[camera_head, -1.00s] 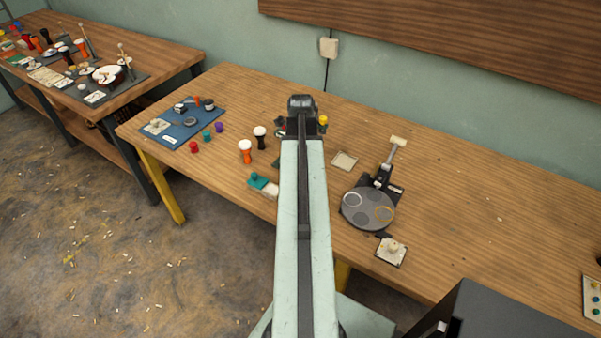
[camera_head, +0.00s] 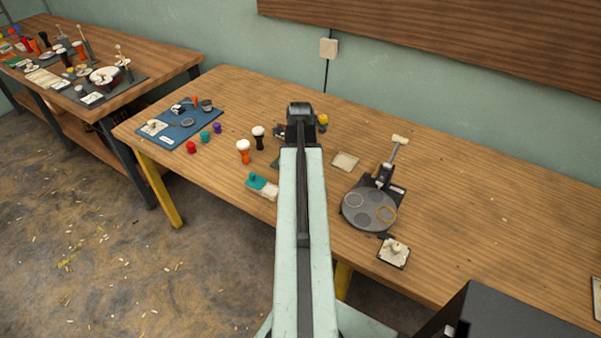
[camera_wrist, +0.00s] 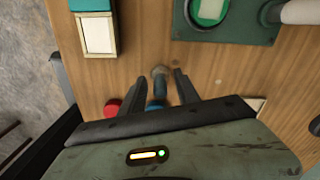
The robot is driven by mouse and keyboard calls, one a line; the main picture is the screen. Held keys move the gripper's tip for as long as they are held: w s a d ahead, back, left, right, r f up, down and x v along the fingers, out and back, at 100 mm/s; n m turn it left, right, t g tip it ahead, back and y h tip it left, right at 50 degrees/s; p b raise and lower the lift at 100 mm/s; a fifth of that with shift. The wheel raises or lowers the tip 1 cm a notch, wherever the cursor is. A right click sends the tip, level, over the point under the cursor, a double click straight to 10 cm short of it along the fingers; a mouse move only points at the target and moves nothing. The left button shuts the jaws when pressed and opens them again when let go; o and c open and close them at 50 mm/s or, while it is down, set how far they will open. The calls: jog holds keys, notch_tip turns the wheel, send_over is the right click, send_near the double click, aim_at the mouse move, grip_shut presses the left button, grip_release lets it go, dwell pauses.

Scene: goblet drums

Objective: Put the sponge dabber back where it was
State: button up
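In the wrist view, a slim thing with a round beige end and a dark teal shaft, which looks like the sponge dabber (camera_wrist: 160,72), shows in the gap between my fingers. I see space on both sides of it. My gripper (camera_wrist: 155,85) is open over the wood table. In the head view, my gripper (camera_head: 300,130) is low over the table, and my arm hides what is below it. The dabber cannot be made out there.
A red pot (camera_wrist: 111,107) and a blue pot (camera_wrist: 155,105) are close by my fingers. A teal and white block (camera_head: 262,186), two goblet drums (camera_head: 243,151), a beige tile (camera_head: 345,161) and a round-plate device (camera_head: 369,208) surround my arm.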

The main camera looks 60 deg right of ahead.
notch_tip(320, 180, up, 12)
jog(key=p, duration=1.2)
jog(key=w+a+n, duration=1.4)
jog(key=w+a, duration=0.2)
jog(key=a, duration=0.3)
jog(key=w+a+n, duration=0.2)
jog(key=a+n, duration=0.7)
jog(key=a, duration=0.6)
jog(key=w+a+n, duration=0.3)
jog(key=a+n, duration=0.7)
jog(key=a, duration=0.5)
jog(key=shift+w+a, duration=0.2)
jog(key=shift+w, duration=0.1)
